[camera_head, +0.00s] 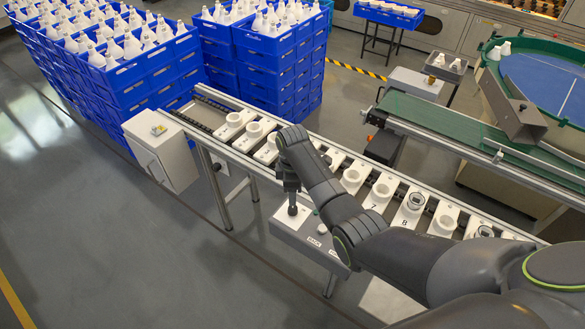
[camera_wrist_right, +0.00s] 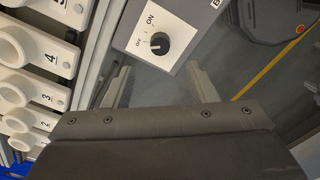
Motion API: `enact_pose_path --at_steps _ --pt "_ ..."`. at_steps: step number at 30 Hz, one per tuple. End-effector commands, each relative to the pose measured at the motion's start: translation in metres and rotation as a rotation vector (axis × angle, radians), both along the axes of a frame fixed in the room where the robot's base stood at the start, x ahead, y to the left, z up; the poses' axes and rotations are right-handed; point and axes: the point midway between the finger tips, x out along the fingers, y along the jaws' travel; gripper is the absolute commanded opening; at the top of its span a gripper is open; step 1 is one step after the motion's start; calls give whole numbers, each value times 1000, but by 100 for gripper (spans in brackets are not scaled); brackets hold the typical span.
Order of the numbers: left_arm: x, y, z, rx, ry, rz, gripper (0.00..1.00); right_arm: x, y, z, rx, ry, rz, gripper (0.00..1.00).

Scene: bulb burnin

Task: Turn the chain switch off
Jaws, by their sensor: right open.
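The chain switch (camera_wrist_right: 160,43) is a round black knob on a white plate marked ON and OFF, seen in the right wrist view. Which mark the knob points to is too small to tell surely. In the head view its white plate (camera_head: 283,221) lies on a grey control box beside the conveyor, with the knob partly hidden by my gripper. My right gripper (camera_head: 292,205) points down over this plate. In the right wrist view the gripper (camera_wrist_right: 157,72) has its two fingers apart, with the knob ahead between their lines and nothing held. My left gripper is not in view.
A conveyor (camera_head: 225,110) with numbered white socket carriers (camera_head: 382,190) runs behind the control box. A white cabinet (camera_head: 160,150) stands left of it. Blue crates of bulbs (camera_head: 130,85) are stacked at the back left. The floor at the front left is clear.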

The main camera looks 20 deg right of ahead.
Motion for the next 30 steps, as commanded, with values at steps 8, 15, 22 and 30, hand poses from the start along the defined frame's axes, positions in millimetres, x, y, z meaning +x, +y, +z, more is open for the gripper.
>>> enact_pose_path --at_steps 8,15,22,30 --pt "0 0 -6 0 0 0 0 1 0 54 0 -5 0 52" --pt "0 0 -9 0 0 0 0 1 0 81 0 -2 -1 52" --pt "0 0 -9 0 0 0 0 0 0 85 0 0 -1 52" --pt "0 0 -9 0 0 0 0 0 0 85 0 0 0 52"
